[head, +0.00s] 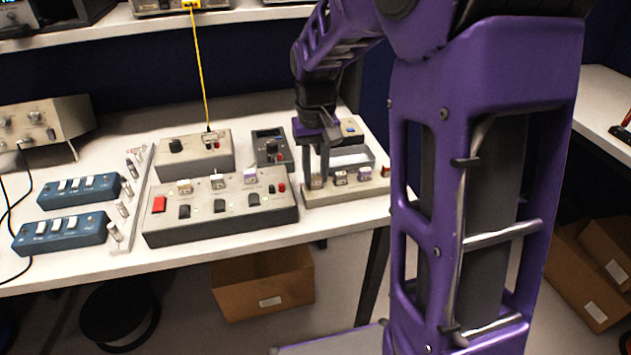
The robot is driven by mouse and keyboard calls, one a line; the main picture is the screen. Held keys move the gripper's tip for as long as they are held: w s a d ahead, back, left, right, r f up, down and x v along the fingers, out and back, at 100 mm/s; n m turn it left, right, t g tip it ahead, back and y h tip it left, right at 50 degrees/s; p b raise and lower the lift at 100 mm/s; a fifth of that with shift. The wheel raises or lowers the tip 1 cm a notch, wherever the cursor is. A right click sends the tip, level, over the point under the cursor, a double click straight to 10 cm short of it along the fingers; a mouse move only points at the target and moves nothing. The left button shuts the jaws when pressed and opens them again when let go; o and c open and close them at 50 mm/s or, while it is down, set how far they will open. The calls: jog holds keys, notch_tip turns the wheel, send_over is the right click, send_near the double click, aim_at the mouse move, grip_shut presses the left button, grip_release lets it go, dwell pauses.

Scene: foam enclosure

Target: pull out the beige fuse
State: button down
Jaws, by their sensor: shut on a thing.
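The beige fuse (316,182) is a small block at the left end of a row on a beige fuse base (321,199), at the right of the bench. My gripper (316,179) points down and is shut on this fuse. Its fingers cover part of the fuse. I cannot tell whether the fuse sits fully in its socket or is slightly raised. Two pale fuses stand to its right on the same base, the nearer one (340,178) and the farther one (365,173).
A grey control box (222,230) with switches and small blocks stands close left of the base. Behind are a grey box (195,160) with a yellow cable (200,75) and a dark meter (268,148). Blue switch boxes (60,234) lie left. The bench's front edge is near.

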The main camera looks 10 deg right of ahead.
aim_at(316, 174)
jog(key=shift+r+p, duration=2.15)
jog(key=shift+r, duration=0.45)
